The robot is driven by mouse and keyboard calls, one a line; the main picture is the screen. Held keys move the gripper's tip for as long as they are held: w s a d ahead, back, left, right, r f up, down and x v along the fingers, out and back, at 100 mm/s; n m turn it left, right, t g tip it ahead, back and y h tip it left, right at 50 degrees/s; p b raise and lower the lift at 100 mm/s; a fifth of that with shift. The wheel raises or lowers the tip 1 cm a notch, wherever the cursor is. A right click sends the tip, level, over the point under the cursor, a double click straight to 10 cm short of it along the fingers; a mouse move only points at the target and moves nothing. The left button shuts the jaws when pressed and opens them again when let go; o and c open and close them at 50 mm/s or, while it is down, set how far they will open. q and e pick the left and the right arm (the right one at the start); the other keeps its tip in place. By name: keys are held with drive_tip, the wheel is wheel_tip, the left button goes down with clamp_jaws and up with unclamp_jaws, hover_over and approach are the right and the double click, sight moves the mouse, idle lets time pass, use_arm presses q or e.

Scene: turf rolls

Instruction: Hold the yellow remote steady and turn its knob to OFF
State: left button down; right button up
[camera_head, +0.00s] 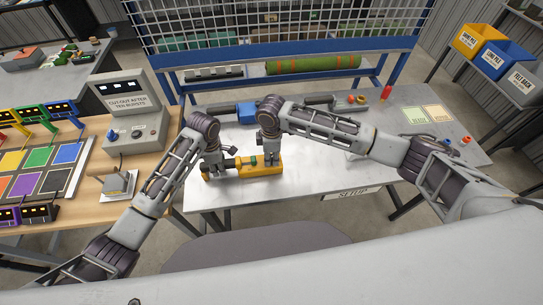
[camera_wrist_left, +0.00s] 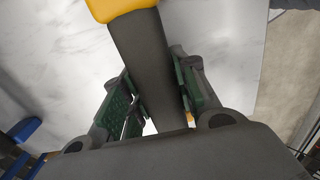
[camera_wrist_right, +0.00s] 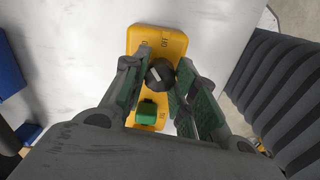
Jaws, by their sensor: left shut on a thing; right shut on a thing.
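The yellow remote (camera_head: 262,170) lies on the grey metal table, toward its left front. My left gripper (camera_head: 214,170) is shut on the remote's dark grey handle (camera_wrist_left: 142,45), whose yellow end shows at the top of the left wrist view. My right gripper (camera_wrist_right: 162,72) is at the remote's face, with its fingers on both sides of the round black knob (camera_wrist_right: 158,78), shut on it. A pale pointer mark shows on the knob, slightly tilted. A green button (camera_wrist_right: 147,110) is below the knob. The knob is hidden in the head view.
A blue-ended tool (camera_head: 246,112) lies behind my grippers. Orange and red pieces (camera_head: 386,92) and two pale cards (camera_head: 428,114) are farther right. A grey control box (camera_head: 127,110) stands on the wooden bench at left. The table's right front is clear.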

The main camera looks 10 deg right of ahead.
use_arm(q)
drive_tip(key=shift+s+f, duration=0.15)
drive_tip(key=shift+f, duration=0.05)
use_arm(e)
drive_tip(key=m, duration=0.4)
drive_tip(key=shift+m, duration=1.8)
drive_tip(key=o, duration=1.1)
drive_tip(key=shift+c, duration=0.2)
drive_tip(key=shift+r, duration=0.1)
wheel_tip(320, 180, up, 12)
